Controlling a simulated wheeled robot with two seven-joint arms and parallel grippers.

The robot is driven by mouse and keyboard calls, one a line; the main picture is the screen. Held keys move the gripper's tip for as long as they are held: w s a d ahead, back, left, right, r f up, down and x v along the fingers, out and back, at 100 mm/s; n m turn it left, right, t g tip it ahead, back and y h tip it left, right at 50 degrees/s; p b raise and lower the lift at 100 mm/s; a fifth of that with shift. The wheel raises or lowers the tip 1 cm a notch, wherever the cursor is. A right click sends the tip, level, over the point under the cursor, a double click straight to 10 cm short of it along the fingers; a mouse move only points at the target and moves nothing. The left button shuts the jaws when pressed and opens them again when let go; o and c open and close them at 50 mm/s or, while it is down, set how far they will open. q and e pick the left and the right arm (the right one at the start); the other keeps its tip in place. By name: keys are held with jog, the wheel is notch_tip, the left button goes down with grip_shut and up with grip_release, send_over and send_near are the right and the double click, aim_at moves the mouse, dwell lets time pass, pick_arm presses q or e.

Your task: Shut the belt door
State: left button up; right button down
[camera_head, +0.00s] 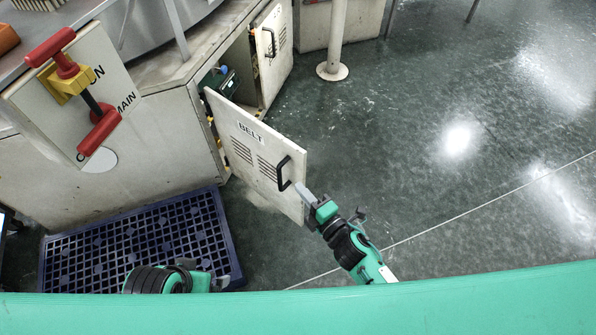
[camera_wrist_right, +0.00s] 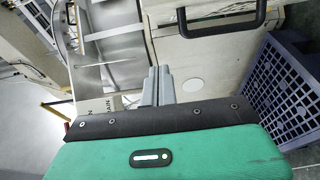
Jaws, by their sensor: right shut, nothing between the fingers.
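The belt door (camera_head: 240,140) is a white panel lettered BELT with vent slots and a black handle (camera_head: 283,172). It stands swung out from the cabinet, leaving the opening beside it uncovered. My right gripper (camera_head: 299,188) is shut and empty, its fingertips in front of the door's lettered face near the free edge, just beside the handle. I cannot tell whether they touch the door. In the right wrist view the closed fingers (camera_wrist_right: 157,84) lie below the handle (camera_wrist_right: 222,28). My left gripper (camera_head: 205,281) shows only partly at the bottom; its fingers are unclear.
A blue grated pallet (camera_head: 232,255) lies on the floor left of the door. A main-switch panel (camera_head: 70,125) with a red and yellow handle is at upper left. Another vented cabinet door (camera_head: 273,50) stands open behind. The floor to the right is clear around a white post (camera_head: 336,35).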

aim_at(291, 157)
jog(key=w+a, duration=0.1)
jog(key=w, duration=0.2)
jog(key=w+a, duration=0.1)
jog(key=w, duration=0.3)
jog(key=w+a, duration=0.1)
jog(key=w, duration=0.2)
jog(key=shift+w+a, duration=0.2)
jog(key=shift+w, duration=0.05)
jog(key=shift+w+d, duration=0.4)
